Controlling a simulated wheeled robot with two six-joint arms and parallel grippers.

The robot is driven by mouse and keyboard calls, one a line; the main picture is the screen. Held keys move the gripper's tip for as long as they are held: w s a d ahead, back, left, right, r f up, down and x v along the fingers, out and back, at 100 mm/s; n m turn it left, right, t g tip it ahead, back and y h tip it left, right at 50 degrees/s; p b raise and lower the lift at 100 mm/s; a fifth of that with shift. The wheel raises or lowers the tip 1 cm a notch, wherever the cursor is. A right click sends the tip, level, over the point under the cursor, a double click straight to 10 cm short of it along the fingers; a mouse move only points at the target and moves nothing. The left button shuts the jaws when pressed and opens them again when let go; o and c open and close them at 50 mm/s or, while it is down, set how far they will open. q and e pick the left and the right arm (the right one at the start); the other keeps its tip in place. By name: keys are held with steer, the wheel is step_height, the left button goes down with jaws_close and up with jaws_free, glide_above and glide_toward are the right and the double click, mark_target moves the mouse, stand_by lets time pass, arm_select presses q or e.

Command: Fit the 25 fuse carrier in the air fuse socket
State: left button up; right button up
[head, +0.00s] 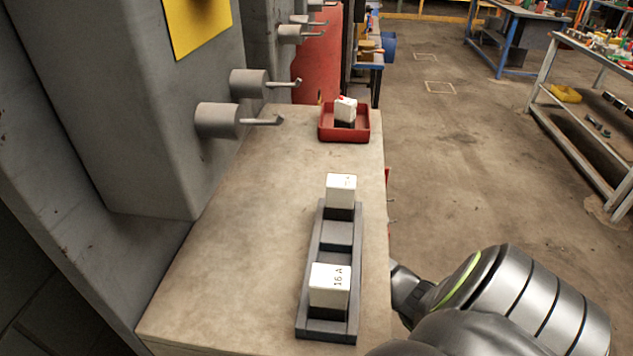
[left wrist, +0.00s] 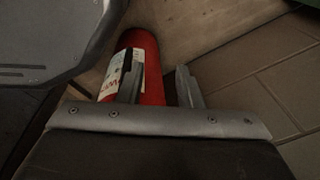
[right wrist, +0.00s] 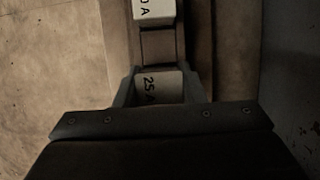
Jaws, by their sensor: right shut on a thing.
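My right gripper (right wrist: 162,92) is shut on the white 25 fuse carrier (right wrist: 158,88), marked 25 A, in the right wrist view. Beyond it lie a dark gap and a white block (right wrist: 154,10) whose cut-off label ends in 0 A. I cannot tell whether the held carrier is seated. In the head view a grey fuse rail (head: 326,333) holds a white carrier marked 16 A (head: 330,285) in front and another white carrier (head: 341,188) at the back; its middle place is empty. My right gripper is hidden there. My left gripper (left wrist: 160,80) is open and empty.
A red tray (head: 328,136) with a white block (head: 345,110) stands at the bench's far end. Grey handles (head: 220,120) stick out from the cabinet on the left. The bench top (head: 235,250) left of the rail is clear. A red cylinder (left wrist: 150,65) is behind my left fingers.

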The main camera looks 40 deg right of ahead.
steer(key=shift+f+b, duration=1.25)
steer(key=shift+b, duration=0.4)
steer(key=o, duration=1.1)
steer(key=shift+s+f, duration=0.1)
steer(key=shift+s, duration=0.05)
steer(key=v, duration=0.4)
steer(key=shift+d+b, duration=0.15)
steer(key=shift+b, duration=0.25)
steer(key=v, duration=0.1)
steer(key=p+v, duration=0.1)
steer(key=v, duration=0.1)
steer(key=shift+a, duration=0.25)
steer(key=shift+w+d+r+p, duration=0.15)
steer(key=shift+w+r+p, duration=0.15)
steer(key=shift+r+p, duration=0.2)
steer(key=shift+w, duration=0.1)
